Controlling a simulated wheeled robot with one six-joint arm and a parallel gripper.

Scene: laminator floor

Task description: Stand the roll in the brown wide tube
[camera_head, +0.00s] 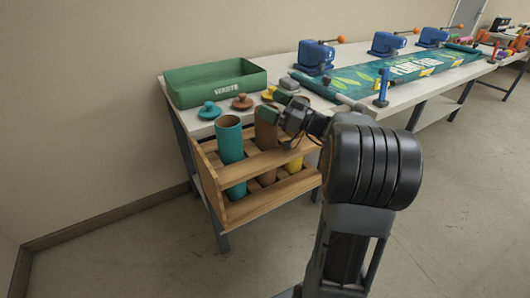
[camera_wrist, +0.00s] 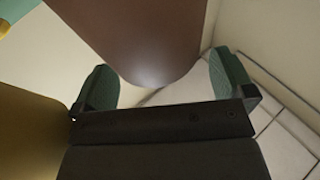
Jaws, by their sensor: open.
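The brown wide tube (camera_head: 266,130) stands upright in a wooden rack at the bench's near end, between a teal tube (camera_head: 230,150) and a yellow tube (camera_head: 294,165). My gripper (camera_head: 276,106) is open beside the brown tube's top and hides part of it. In the wrist view, a large brown rounded surface (camera_wrist: 145,35) lies between or just beyond the open green fingertips; I cannot tell whether they touch it. No separate loose roll can be made out for certain, and the tube's inside is not visible.
A green tray (camera_head: 215,88) and teal, brown and yellow knobbed lids (camera_head: 242,102) are on the bench behind the rack. A printed teal banner (camera_head: 390,70) lies along the bench, with blue clamp-like devices (camera_head: 315,55) behind it. The floor in front is clear.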

